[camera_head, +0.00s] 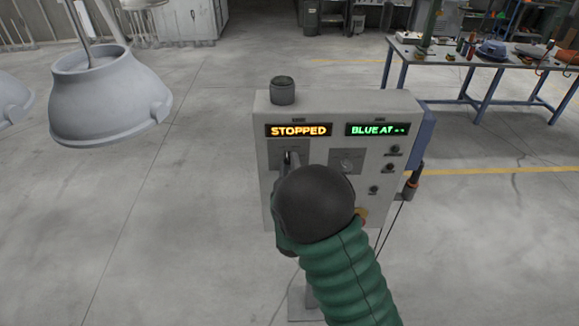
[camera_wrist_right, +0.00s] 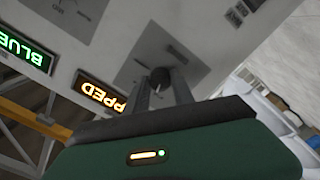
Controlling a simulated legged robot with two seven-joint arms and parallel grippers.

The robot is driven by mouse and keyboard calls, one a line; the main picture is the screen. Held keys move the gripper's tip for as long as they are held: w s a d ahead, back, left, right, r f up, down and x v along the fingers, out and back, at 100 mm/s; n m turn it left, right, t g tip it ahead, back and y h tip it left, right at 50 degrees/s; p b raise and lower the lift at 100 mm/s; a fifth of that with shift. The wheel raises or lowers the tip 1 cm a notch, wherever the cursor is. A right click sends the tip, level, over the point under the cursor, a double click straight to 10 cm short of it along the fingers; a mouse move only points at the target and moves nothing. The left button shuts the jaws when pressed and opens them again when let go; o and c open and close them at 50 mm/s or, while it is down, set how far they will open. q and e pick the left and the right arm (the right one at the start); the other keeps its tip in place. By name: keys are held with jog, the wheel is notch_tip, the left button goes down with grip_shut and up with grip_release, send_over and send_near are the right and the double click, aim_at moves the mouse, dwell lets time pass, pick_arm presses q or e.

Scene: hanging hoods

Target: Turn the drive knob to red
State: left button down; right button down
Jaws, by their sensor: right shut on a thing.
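A grey control box (camera_head: 385,112) stands in the middle of the head view. Its left display (camera_head: 298,130) reads STOPPED in orange, and its right display (camera_head: 376,129) reads BLUE AT and dashes in green. My right gripper (camera_head: 291,160) reaches the left plate, below STOPPED. In the right wrist view, my right gripper (camera_wrist_right: 162,88) is shut on a small dark knob (camera_wrist_right: 160,76) on a grey plate. The plate labels are too small to read, so I cannot tell its setting. My left gripper is out of view.
A second dial (camera_head: 347,165) sits right of the held knob, with several small black knobs (camera_head: 390,167) beyond. A round grey cap (camera_head: 282,91) tops the box. Pale hoods (camera_head: 110,95) hang at left. A workbench (camera_head: 480,57) stands back right.

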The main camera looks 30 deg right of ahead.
jog(key=n, duration=0.3)
jog(key=shift+a, duration=0.1)
jog(key=n+p, duration=0.1)
jog(key=n, duration=0.2)
jog(key=shift+r+n, duration=0.1)
jog(key=shift+n, duration=0.2)
jog(key=n+p, duration=0.2)
jog(key=n, duration=0.2)
jog(key=shift+n+p, duration=0.7)
jog(key=shift+n, duration=1)
jog(key=c, duration=1.3)
grip_release()
jog(key=shift+o, duration=1.1)
jog(key=shift+w, duration=0.15)
